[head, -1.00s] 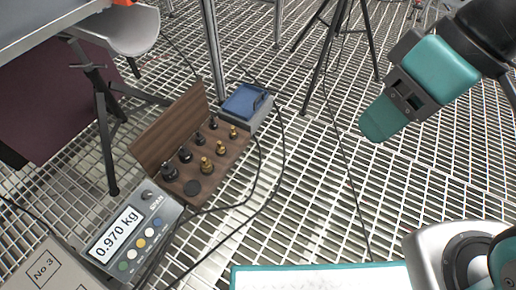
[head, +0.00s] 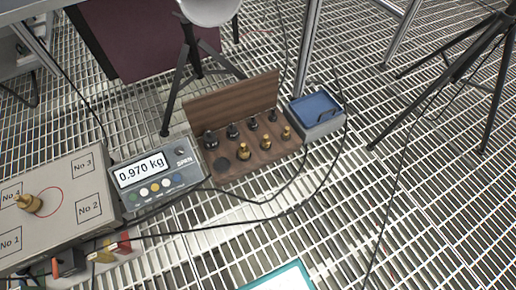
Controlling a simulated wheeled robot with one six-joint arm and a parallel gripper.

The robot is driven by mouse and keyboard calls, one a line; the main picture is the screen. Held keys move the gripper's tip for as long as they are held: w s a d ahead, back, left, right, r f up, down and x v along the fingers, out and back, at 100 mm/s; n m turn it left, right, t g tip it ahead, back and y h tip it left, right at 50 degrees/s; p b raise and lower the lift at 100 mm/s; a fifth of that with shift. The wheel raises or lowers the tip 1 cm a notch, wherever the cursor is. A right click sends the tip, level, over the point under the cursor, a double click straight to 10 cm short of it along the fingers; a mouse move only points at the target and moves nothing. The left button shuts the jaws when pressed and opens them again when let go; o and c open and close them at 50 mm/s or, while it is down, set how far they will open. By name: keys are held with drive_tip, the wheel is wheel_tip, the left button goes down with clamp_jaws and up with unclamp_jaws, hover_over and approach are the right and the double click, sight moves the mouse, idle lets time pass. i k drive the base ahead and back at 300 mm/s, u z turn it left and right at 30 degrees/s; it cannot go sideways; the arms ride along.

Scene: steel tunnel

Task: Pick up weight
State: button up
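A brass weight (head: 28,203) stands on the grey scale platform (head: 62,236), beside the No 4 mark and near the left of a red circle. The scale display (head: 141,171) reads 0.970 kg. An open wooden weight box (head: 232,103) holds a back row of black weights (head: 233,131) and a front row of brass weights (head: 243,152). A flat dark round spot (head: 224,165) lies at the left end of the front row, with no weight on it. My gripper is not in the current view.
A grey box with a blue inside (head: 318,108) sits right of the weight box. Black cables (head: 330,165) run across the grating floor. Black tripod legs (head: 455,75) stand at right, and a stool leg (head: 178,85) stands behind the display. Open grating lies at lower right.

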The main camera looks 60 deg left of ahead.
sight(243, 150)
drive_tip(key=i, duration=1.2)
drive_tip(key=u, duration=4.15)
